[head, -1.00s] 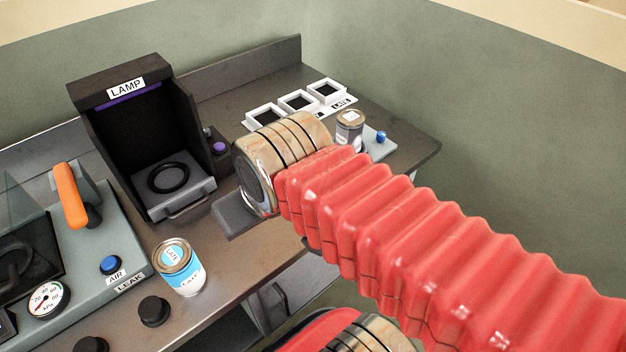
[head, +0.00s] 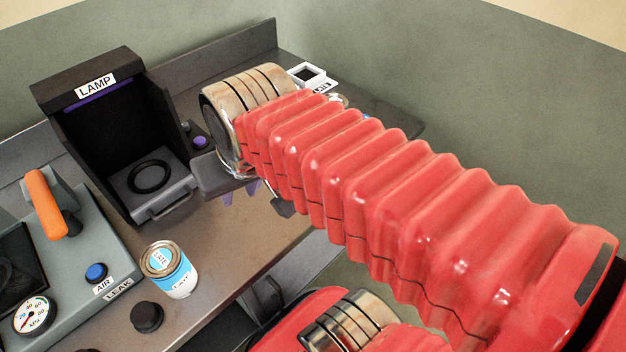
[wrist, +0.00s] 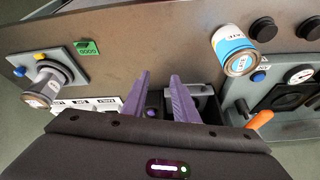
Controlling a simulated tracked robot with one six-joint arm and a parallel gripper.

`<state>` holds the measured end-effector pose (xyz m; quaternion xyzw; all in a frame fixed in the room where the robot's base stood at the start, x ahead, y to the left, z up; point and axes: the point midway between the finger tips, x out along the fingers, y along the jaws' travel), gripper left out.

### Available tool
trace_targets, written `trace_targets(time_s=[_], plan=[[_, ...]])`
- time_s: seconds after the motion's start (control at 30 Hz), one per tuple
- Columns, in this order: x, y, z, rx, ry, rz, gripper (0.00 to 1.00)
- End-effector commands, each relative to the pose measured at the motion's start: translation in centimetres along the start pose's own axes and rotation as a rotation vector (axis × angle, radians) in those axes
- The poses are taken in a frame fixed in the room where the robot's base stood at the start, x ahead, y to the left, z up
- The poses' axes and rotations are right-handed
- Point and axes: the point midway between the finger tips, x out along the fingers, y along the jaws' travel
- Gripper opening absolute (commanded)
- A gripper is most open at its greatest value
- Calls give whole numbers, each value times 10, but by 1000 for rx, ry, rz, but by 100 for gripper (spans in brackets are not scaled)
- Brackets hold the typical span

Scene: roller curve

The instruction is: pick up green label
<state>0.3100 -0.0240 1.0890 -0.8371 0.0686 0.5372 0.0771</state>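A small green label (wrist: 87,48) with dark lettering lies on the grey bench top in the wrist view, left of my gripper. In the head view I cannot see it; my red arm covers that side of the bench. My gripper (wrist: 161,82) has two purple fingers spread apart with nothing between them. The label lies beyond the fingertips and to their left, not touching them. In the head view the purple fingertips (head: 240,194) show below the wrist, over the bench.
A blue and white can (head: 170,270) stands on the bench; another can (wrist: 42,90) stands on a small plate at left. The black lamp box (head: 107,130) is beside my wrist. White square frames (head: 309,75) lie at the back. The gauge panel (head: 85,290) is at left.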

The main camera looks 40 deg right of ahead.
Motion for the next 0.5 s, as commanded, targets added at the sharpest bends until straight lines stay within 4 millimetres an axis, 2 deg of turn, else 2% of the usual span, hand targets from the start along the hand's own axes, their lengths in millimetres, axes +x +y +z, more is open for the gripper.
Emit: trace_targets(time_s=[0.2, 0.5], plan=[[6, 44, -27, 370, -102, 82, 27], [16, 118, -52, 904, -220, 212, 27]])
